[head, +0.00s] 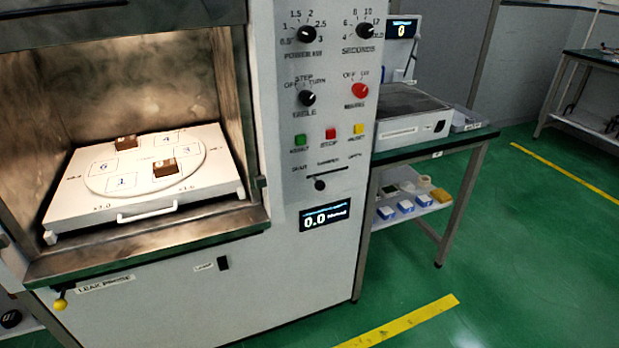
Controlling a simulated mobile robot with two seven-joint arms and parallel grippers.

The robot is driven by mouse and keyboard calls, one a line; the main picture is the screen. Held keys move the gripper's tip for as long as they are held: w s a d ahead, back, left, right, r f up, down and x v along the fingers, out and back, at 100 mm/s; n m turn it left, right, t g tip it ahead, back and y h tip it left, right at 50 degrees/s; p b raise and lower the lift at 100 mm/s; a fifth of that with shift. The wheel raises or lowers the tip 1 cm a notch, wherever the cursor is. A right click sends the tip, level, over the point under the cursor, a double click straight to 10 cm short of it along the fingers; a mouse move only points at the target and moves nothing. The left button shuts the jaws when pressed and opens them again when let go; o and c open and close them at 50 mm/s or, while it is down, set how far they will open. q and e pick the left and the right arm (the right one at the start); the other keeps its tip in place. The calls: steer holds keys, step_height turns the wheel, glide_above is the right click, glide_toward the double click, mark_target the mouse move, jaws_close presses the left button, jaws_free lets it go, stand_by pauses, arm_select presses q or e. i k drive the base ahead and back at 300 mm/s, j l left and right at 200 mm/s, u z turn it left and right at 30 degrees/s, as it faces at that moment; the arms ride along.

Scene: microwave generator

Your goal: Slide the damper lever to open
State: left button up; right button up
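The damper lever (320,184) is a dark round knob on a thin horizontal slot in the control panel (330,130). It sits near the left end of the slot. Small labels stand above the slot; the left one seems to read shut and the right one open, though they are blurred. A display (325,218) below reads 0.0. Neither of my grippers shows in the head view, so nothing is seen touching the lever.
Above the lever are green (300,141), red (331,133) and yellow (359,129) buttons and several knobs. The open chamber at left holds a white tray (75,200) with two brown blocks. A side table (440,146) stands right. Green floor (520,270) is clear.

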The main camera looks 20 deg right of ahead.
mark_target(319, 184)
steer(key=i+l+u, duration=0.55)
steer(key=l, duration=0.35)
steer(key=i, duration=0.05)
